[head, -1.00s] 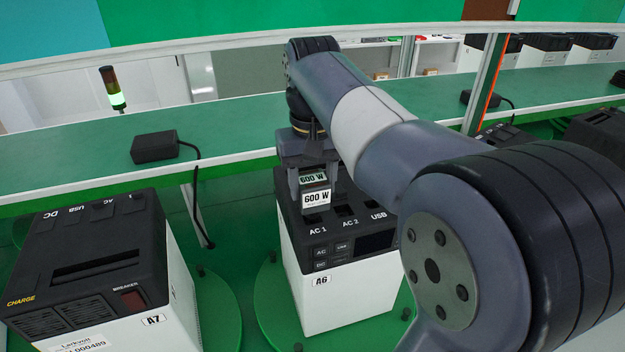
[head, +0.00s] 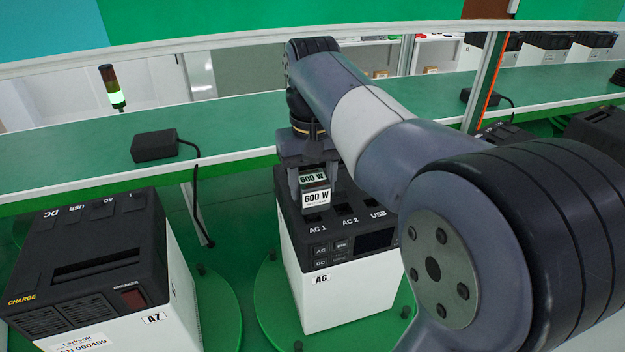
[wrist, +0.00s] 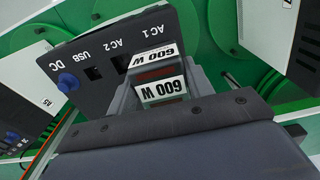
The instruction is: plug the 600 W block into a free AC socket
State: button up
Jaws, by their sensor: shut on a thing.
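The 600 W block (head: 316,197) is a dark block with white 600 W labels. It also shows in the wrist view (wrist: 160,90). My gripper (head: 309,190) is shut on it, pointing down over the top of power station A6 (head: 345,290). The block is at the AC 1 socket position, at the left of the station's socket row. Whether its prongs are in the socket is hidden. The AC 2 socket (head: 346,209) beside it looks empty; it also shows in the wrist view (wrist: 120,64). In the wrist view a blue round plug (wrist: 68,82) sits at DC.
Station A7 (head: 85,262) stands on its own green turntable at the left. A green bench (head: 230,140) runs behind, with a black adapter (head: 155,147) and its hanging cable. A signal tower (head: 112,88) glows green. More stations stand at the right.

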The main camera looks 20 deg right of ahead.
jog(key=shift+f+b, duration=0.65)
jog(key=shift+f, duration=0.55)
jog(key=o, duration=1.4)
notch_tip(320, 180, up, 11)
jog(key=shift+f, duration=0.1)
notch_tip(320, 180, down, 11)
jog(key=shift+r, duration=0.25)
dwell(0.3)
jog(key=shift+r, duration=0.1)
